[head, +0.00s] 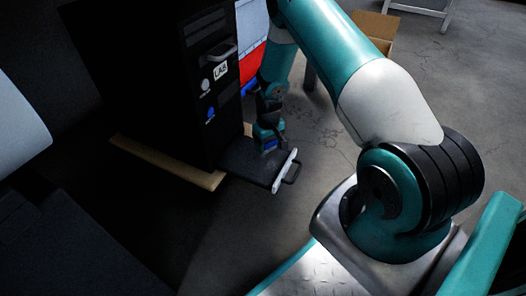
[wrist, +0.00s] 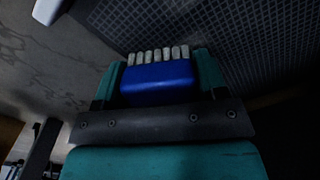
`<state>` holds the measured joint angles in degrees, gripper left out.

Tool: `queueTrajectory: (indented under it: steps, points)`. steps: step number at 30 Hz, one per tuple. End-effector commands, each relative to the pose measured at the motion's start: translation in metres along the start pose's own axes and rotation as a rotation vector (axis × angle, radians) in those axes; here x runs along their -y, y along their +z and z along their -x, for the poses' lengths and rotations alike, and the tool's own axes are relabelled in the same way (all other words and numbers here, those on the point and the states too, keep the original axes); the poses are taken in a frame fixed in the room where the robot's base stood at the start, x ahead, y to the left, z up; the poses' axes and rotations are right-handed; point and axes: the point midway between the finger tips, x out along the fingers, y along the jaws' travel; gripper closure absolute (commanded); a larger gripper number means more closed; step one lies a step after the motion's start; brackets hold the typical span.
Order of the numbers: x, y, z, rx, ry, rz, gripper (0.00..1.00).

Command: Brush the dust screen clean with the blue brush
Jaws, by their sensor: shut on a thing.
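The blue brush (wrist: 156,82) is held between the teal fingers of my gripper (wrist: 158,78), its row of pale bristles pointing away from the wrist. The dust screen (wrist: 225,40), a dark mesh panel, lies just past the bristles in the wrist view; I cannot tell whether they touch it. In the head view the dust screen (head: 249,164) is a flat dark drawer pulled out at the foot of the black cabinet, with a light front edge and a handle. My gripper (head: 268,143) is low over it, with a bit of blue showing.
The tall black cabinet (head: 160,90) with a LAB label stands on a wooden pallet (head: 168,162). A red and blue object (head: 252,62) is behind it. A cardboard box (head: 374,30) is at the back. The grey floor right of the screen is clear.

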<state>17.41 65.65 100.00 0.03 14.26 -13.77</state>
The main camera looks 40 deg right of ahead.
Motion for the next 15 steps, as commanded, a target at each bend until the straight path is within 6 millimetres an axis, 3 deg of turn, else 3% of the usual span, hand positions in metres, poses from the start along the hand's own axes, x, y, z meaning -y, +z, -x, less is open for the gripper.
queueTrajectory:
  steps: [3, 15]
  points:
    - [0.001, 0.001, 0.026, 0.000, -0.001, 0.001, 0.53]
    - [0.004, 0.000, 0.060, 0.001, -0.001, 0.005, 0.53]
